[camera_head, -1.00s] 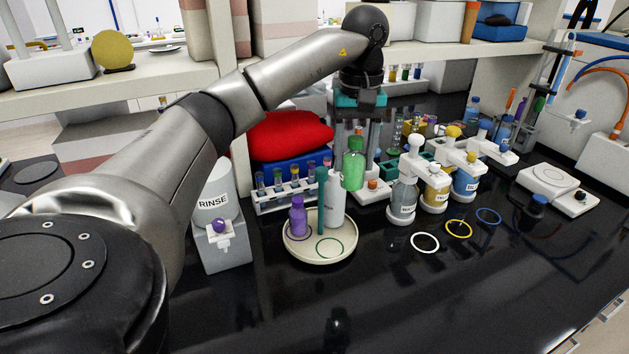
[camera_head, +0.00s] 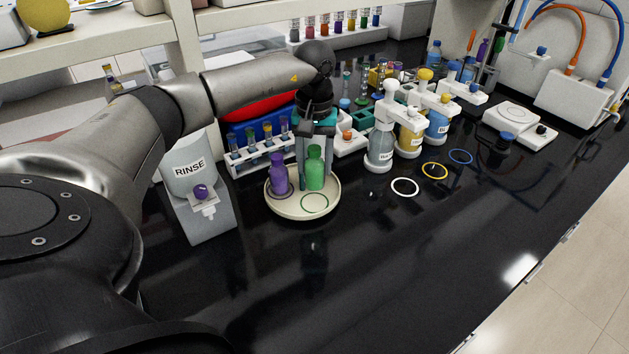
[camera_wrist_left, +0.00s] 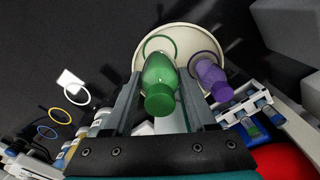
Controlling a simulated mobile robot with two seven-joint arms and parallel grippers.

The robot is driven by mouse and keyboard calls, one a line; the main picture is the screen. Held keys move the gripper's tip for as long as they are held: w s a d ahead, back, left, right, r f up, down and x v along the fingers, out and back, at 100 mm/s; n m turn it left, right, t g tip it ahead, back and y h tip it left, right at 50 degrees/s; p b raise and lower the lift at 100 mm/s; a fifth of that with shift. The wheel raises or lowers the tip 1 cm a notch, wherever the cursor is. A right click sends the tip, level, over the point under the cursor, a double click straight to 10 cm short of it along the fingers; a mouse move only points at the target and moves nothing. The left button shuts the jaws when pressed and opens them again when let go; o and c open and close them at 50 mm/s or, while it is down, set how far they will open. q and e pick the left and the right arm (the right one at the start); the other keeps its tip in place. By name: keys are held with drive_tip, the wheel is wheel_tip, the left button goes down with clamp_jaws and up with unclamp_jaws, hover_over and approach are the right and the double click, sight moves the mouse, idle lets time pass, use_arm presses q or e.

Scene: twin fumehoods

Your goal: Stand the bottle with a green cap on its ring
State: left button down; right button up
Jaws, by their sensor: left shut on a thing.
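The green bottle with a green cap (camera_head: 315,170) is upright between the fingers of my left gripper (camera_head: 316,158), which is shut on it. It is over the round cream tray (camera_head: 328,208), just behind the green ring (camera_head: 315,203). In the left wrist view, the bottle (camera_wrist_left: 160,75) sits between both fingers, and its base overlaps the edge of the green ring (camera_wrist_left: 152,41). I cannot tell whether its base touches the tray. My right gripper is not in view.
A purple bottle (camera_head: 279,174) stands on the tray beside the green bottle. The RINSE container (camera_head: 190,165) is left of the tray. A tube rack (camera_head: 258,158) is behind. White, yellow and blue rings (camera_head: 405,187) lie to the right. The front counter is clear.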

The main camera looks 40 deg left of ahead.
sight(315, 148)
use_arm(q)
drive_tip(key=shift+f, duration=2.7)
drive_tip(key=shift+f, duration=0.15)
drive_tip(key=shift+c, duration=1)
unclamp_jaws()
wheel_tip(315, 148, up, 12)
drive_tip(key=shift+r, duration=0.2)
